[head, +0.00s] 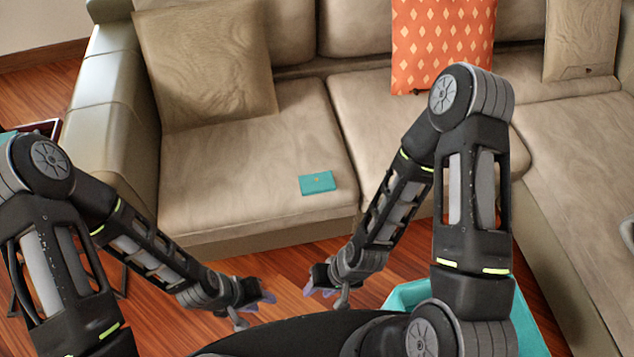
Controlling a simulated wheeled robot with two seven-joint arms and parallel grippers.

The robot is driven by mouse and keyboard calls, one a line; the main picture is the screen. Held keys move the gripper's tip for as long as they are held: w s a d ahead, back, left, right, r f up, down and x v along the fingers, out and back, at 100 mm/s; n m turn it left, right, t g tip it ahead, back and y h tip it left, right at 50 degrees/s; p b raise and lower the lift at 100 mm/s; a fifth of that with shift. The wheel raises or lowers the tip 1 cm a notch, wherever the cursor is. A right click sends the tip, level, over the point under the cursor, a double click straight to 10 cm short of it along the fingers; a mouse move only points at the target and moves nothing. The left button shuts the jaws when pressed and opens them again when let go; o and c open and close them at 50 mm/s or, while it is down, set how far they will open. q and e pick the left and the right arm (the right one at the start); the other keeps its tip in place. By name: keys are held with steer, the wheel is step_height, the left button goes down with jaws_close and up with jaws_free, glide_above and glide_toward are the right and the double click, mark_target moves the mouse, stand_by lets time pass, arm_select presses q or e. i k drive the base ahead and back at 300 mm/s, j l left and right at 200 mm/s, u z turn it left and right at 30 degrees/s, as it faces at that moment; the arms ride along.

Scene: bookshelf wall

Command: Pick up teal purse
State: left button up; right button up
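The teal purse (317,183) is a small flat rectangle lying on the left seat cushion of the beige sofa, near the cushion's front right corner. My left gripper (255,308) is low in front of the sofa, left of and nearer than the purse. Its fingers look spread, with nothing between them. My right gripper (326,296) is also in front of the sofa, below the purse in the picture. Its fingers look apart and empty. Neither gripper touches the purse.
The beige sofa (240,190) has a brown cushion (205,60), an orange patterned cushion (443,40) and a beige cushion (581,38). Its chaise (585,180) extends along the right. A teal surface (408,293) shows partly behind my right arm. Wooden floor (290,268) is bare before the sofa.

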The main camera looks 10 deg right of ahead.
mark_target(313, 184)
steer(key=z, duration=0.9)
steer(key=j+z, duration=0.25)
steer(key=z, duration=0.25)
steer(key=j+z, duration=0.3)
steer(key=z, duration=0.15)
steer(key=j+z, duration=0.25)
steer(key=z, duration=0.25)
steer(key=k+j+z, duration=0.15)
steer(key=z, duration=0.3)
steer(key=k+j+z, duration=0.1)
steer(key=k+j, duration=0.2)
steer(key=j, duration=0.15)
steer(key=k+j+z, duration=0.15)
steer(key=j, duration=0.3)
steer(key=k, duration=0.1)
